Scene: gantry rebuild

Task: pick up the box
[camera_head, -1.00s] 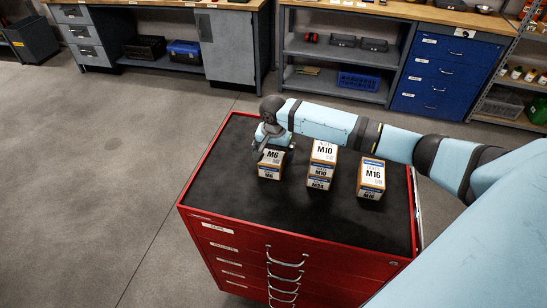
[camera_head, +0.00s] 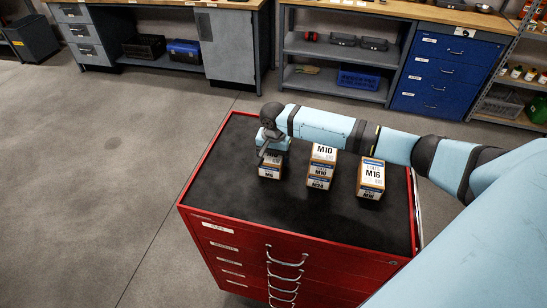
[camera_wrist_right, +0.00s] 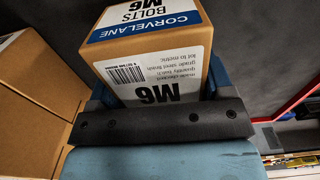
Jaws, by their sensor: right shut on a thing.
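The M6 box (camera_head: 269,171) is a small brown and white carton with a blue band at the left of the black cabinet top. My right gripper (camera_head: 271,151) is over it and hides most of its top face. In the right wrist view the M6 box (camera_wrist_right: 150,65) sits between the two blue fingers of the right gripper (camera_wrist_right: 155,85), which is shut on it. The box appears to rest on the cabinet top, though its underside is hidden. My left gripper is not in view.
A stack with an M10 box (camera_head: 323,153) over an M24 box (camera_head: 319,182) stands just right of the M6 box. An M16 box (camera_head: 371,178) stands further right. The red cabinet (camera_head: 237,238) has free top space in front. Workbenches line the back wall.

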